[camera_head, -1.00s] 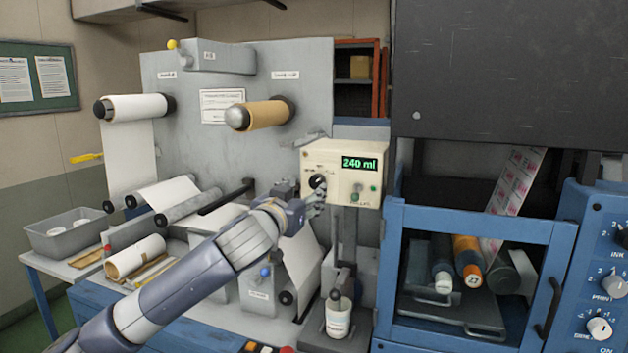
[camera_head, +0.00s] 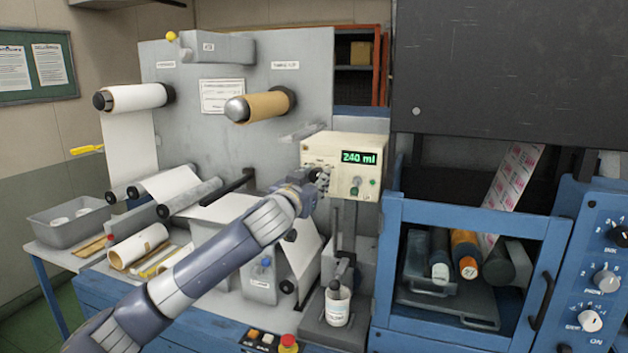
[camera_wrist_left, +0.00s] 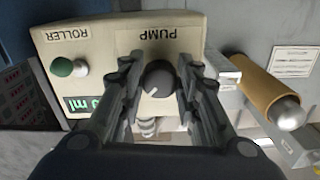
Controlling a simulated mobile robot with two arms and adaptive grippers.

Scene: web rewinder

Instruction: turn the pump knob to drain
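The cream pump box (camera_head: 343,150) has a green display reading 240 ml. In the head view my left gripper (camera_head: 321,180) is at the box's front left and hides the knob. In the left wrist view the dark grey pump knob (camera_wrist_left: 158,78), under the upside-down label PUMP, sits between the two fingers of my left gripper (camera_wrist_left: 158,85). The fingers are apart, one on each side of the knob, close to its sides; I cannot see clear contact. The knob's position marks are not readable. My right gripper is not in view.
A green button and a white one (camera_wrist_left: 65,67) sit beside the label ROLLER. A white container (camera_head: 337,306) stands below the box. The brown roll (camera_head: 266,106) is above left. A blue-framed cabinet (camera_head: 395,270) stands close on the right.

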